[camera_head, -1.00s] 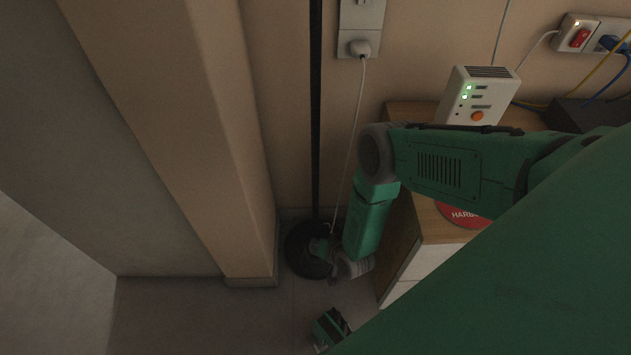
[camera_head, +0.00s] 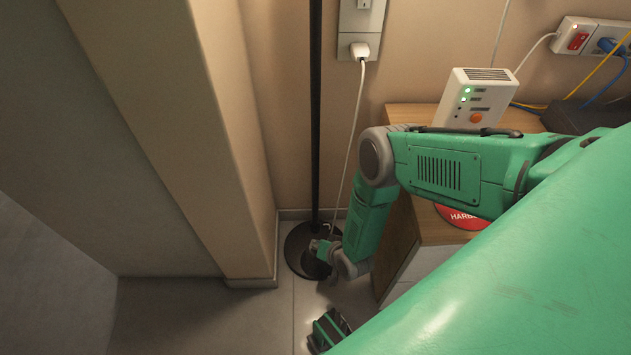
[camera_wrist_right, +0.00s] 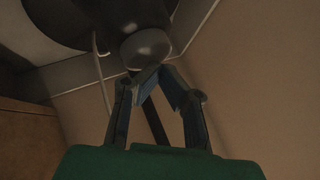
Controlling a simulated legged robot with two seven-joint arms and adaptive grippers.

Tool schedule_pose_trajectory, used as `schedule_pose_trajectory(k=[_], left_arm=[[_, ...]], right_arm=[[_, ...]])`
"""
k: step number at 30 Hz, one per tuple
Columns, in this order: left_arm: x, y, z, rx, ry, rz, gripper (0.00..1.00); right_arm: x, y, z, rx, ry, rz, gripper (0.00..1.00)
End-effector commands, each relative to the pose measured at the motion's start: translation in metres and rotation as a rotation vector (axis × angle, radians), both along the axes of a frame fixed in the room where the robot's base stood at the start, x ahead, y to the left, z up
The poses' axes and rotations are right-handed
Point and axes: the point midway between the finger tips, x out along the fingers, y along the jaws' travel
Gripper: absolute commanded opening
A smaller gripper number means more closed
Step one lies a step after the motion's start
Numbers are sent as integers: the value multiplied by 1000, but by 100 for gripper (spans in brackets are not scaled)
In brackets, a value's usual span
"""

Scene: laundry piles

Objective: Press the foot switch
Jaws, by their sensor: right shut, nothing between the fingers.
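A floor lamp with a thin black pole (camera_head: 316,120) and a round dark base (camera_head: 298,262) stands by the wall. In the right wrist view, a round grey button-like part (camera_wrist_right: 146,46), which looks like the foot switch, sits on the dark base (camera_wrist_right: 60,22). My right gripper (camera_head: 322,250) reaches down over the lamp base in the head view and hides part of it. In the wrist view, the right gripper's fingertips (camera_wrist_right: 150,74) are together, empty, at the edge of the round part; I cannot tell whether they touch it. My left gripper is out of view.
A wooden cabinet (camera_head: 398,245) stands close to the right of my forearm and carries a white box (camera_head: 480,97) with green lights. A white cord (camera_head: 353,140) runs from the wall outlet (camera_head: 360,48) to the lamp base. A wall column (camera_head: 205,150) stands left.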

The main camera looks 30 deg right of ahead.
Motion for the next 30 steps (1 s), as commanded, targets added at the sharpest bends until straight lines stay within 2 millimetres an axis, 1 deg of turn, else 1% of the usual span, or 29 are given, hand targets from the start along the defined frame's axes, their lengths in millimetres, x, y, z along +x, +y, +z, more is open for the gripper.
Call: schedule_pose_trajectory(k=[7,10,25,27,30], left_arm=[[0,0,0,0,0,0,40],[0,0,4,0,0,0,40],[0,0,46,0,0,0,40],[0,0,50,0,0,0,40],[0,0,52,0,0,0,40]], right_arm=[[0,-1,1,-1,-1,-1,0],[0,-1,5,-1,-1,-1,0],[0,-1,55,-1,-1,-1,0],[1,-1,60,-1,-1,-1,0],[1,-1,62,-1,-2,-2,0]])
